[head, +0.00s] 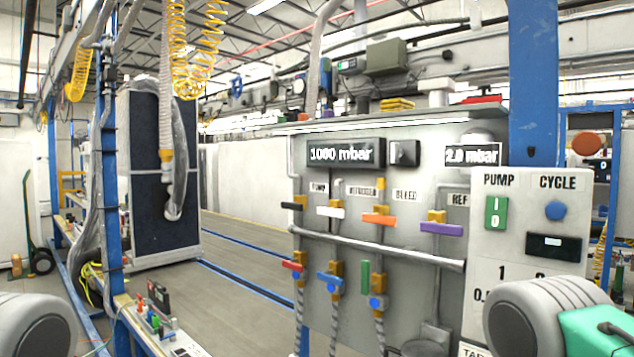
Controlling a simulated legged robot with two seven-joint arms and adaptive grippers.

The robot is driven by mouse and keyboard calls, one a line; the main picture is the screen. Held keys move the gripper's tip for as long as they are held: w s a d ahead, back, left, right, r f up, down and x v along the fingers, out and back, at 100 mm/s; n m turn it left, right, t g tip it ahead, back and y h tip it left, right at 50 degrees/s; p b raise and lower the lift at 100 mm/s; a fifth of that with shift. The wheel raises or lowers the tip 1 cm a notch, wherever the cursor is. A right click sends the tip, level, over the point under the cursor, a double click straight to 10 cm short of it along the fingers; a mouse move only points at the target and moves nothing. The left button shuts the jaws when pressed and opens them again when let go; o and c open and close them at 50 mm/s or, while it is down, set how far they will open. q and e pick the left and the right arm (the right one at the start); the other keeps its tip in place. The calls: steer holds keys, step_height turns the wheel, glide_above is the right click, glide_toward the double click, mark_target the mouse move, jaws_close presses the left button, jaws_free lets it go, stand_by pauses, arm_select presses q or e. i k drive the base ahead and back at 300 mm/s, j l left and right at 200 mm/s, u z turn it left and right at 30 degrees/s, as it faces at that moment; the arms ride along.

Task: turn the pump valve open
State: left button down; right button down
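The grey charging panel (400,265) stands ahead, right of centre. A valve label at its upper left looks like "PUMP" (319,187). Just below and left of it is a valve with a black handle (291,206) on a brass-coloured body. The handle looks roughly level and sticks out to the left. To its right are valves with a white handle (330,212), an orange handle (379,219) and a purple handle (441,229), all roughly level. Rounded grey parts of my arms show at the bottom left and bottom right. Neither gripper is in view, and nothing touches the valves.
Lower valves have red (292,266), blue (329,282) and green (365,274) handles. A horizontal pipe (385,249) crosses the panel. The displays read "1000 mbar" (340,154) and "2.0 mbar" (472,155). A white control board (503,255) stands at right. Open floor lies left of the panel.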

mark_target(295, 206)
steer(key=i+j, duration=0.15)
steer(key=j, duration=0.2)
steer(key=i+j+z, duration=0.1)
steer(key=i+j, duration=0.25)
steer(key=j, duration=0.3)
steer(key=i+j+z, duration=0.1)
steer(key=j, duration=0.25)
steer(key=i+j, duration=0.2)
steer(key=j, duration=0.15)
steer(key=z, duration=0.05)
